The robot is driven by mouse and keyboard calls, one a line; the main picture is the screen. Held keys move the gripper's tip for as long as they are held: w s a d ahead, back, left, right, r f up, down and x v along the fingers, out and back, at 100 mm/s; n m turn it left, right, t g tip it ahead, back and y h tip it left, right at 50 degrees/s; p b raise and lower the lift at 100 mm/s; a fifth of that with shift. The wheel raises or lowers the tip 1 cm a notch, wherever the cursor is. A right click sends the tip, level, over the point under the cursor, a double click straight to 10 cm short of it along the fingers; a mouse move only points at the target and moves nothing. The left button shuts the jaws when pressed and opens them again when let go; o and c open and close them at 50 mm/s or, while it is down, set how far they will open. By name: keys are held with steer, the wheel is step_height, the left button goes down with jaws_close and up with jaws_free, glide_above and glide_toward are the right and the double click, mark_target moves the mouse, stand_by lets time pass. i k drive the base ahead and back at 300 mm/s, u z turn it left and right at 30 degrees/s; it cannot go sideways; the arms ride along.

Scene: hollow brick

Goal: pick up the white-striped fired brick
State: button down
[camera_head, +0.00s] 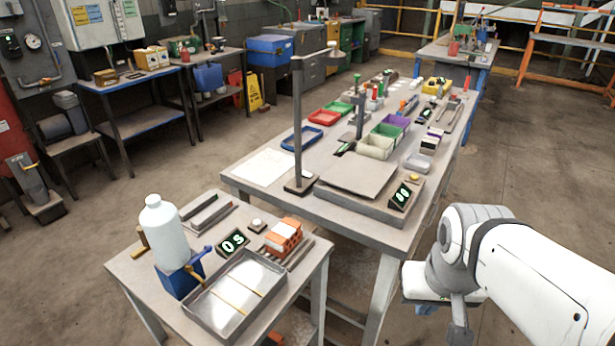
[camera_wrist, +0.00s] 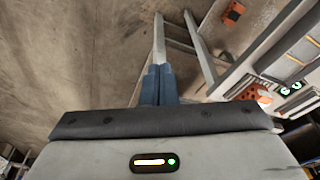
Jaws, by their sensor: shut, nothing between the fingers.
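The fired brick (camera_head: 284,237) is orange-red with a white band across it. It lies near the right edge of the small front table in the head view. An orange block with a pale patch, which looks like the same brick, shows small at the right of the wrist view (camera_wrist: 252,94). My gripper (camera_wrist: 160,72) shows two blue fingers pressed together, with nothing between them. It is well apart from the brick, over the floor to the right of the tables in the head view.
The small table (camera_head: 129,268) also holds a metal tray (camera_head: 211,322), a white bottle (camera_head: 163,232) and a timer display (camera_head: 233,242). A long bench (camera_head: 345,226) with a post (camera_head: 298,130) and bins stands behind. Another orange block (camera_wrist: 233,12) shows in the wrist view. Floor at right is clear.

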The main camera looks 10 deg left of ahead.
mark_target(282, 240)
steer(key=u, duration=2.75)
steer(key=k, duration=0.75)
steer(key=z, duration=1.85)
steer(key=i, duration=1.05)
steer(key=u, duration=0.1)
